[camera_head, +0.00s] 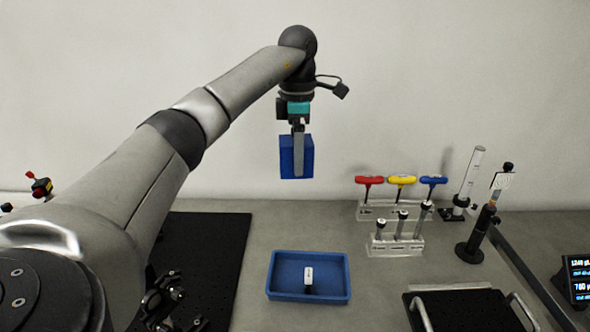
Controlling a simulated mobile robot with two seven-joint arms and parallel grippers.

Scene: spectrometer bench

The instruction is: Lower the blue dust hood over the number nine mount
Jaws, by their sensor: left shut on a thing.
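My left gripper (298,160) is shut on the blue dust hood (287,160), a box-shaped blue cover. It holds the hood upright in the air, well above the bench and behind the blue tray in the picture. One grey finger shows across the hood's near face; the other is hidden. A black mount with knobs (163,298) stands on the black breadboard (215,245) at the lower left, partly behind my arm. I cannot read a number nine on it or on any other mount. My right gripper is not in view.
A blue tray (341,291) holds a small white-topped piece (309,276). Red, yellow (401,181) and blue-handled drivers stand in a rack at the back right, near a clear holder (396,245) and a black post (476,240). A handled black plate (462,312) lies front right.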

